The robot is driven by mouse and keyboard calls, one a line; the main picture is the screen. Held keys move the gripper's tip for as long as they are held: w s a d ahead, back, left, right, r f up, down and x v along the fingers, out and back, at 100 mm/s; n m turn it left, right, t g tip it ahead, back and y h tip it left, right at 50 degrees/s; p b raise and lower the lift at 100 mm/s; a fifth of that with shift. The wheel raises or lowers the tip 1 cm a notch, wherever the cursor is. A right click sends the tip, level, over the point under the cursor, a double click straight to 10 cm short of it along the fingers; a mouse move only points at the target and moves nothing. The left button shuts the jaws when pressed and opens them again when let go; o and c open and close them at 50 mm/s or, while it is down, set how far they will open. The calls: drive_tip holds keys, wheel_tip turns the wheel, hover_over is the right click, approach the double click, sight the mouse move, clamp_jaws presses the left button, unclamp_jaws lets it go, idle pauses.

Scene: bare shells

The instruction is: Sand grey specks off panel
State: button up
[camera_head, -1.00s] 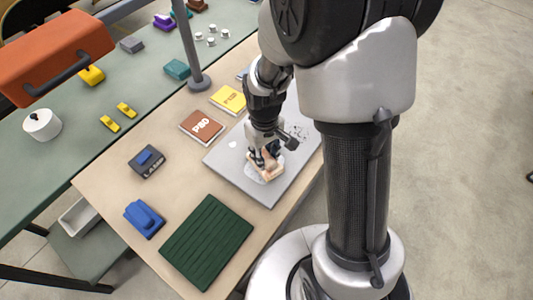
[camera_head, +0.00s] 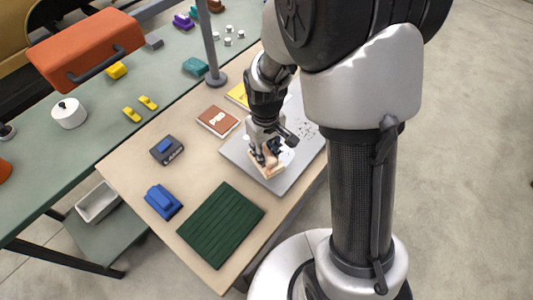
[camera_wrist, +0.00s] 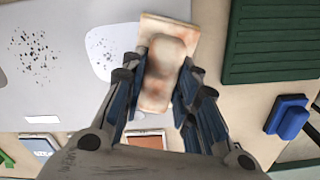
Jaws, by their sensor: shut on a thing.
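The grey panel (camera_head: 240,152) lies on the wooden table, partly hidden by my arm. Dark specks (camera_head: 305,131) show on its far right part. In the wrist view the panel (camera_wrist: 60,95) has a dense speck cluster (camera_wrist: 33,50) at left and a whitish patch (camera_wrist: 112,62) with fewer specks beside the block. My gripper (camera_head: 263,153) is shut on a tan, stained sanding block (camera_wrist: 163,75) with a wider flat base. The block is at the panel's edge near its front corner. Contact between its underside and the panel is hidden.
A dark green ribbed mat (camera_head: 222,225), a blue block (camera_head: 163,202) and a dark labelled block (camera_head: 167,150) lie on the table at left. A brown card (camera_head: 218,120) and yellow card (camera_head: 238,95) lie behind the panel. A grey post (camera_head: 213,60) stands beyond.

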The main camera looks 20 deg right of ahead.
sight(265, 152)
drive_tip(key=shift+r+p, duration=1.5)
drive_tip(key=shift+r, duration=0.6)
